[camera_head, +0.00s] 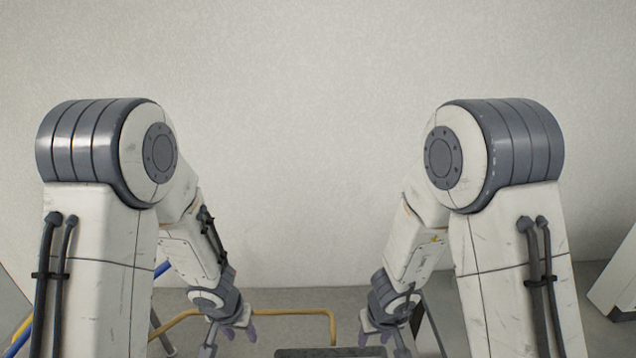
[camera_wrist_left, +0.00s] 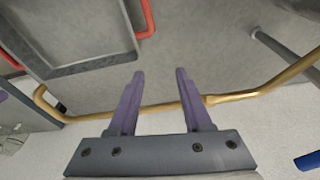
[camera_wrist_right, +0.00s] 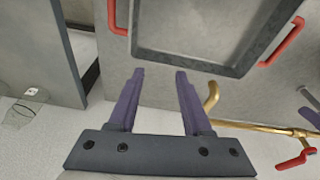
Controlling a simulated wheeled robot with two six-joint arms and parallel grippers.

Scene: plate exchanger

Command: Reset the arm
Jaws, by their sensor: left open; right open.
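Both of my arms reach forward and down, one on each side of the head view. My left gripper (camera_head: 229,342) is low in the picture, left of centre. Its purple fingers stand apart with nothing between them in the left wrist view (camera_wrist_left: 159,72). My right gripper (camera_head: 382,344) is low and right of centre. It is also open and empty in the right wrist view (camera_wrist_right: 159,72). The two arms are held roughly as mirror images, and the grippers are apart from each other.
A yellow pipe (camera_head: 290,312) runs low behind the grippers. A dark-rimmed grey tray-like part (camera_wrist_right: 190,62) with red handles (camera_wrist_right: 284,42) lies beyond my right fingers. A red-handled valve (camera_wrist_right: 296,160) is at lower right there. A plain wall (camera_head: 300,120) fills the background.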

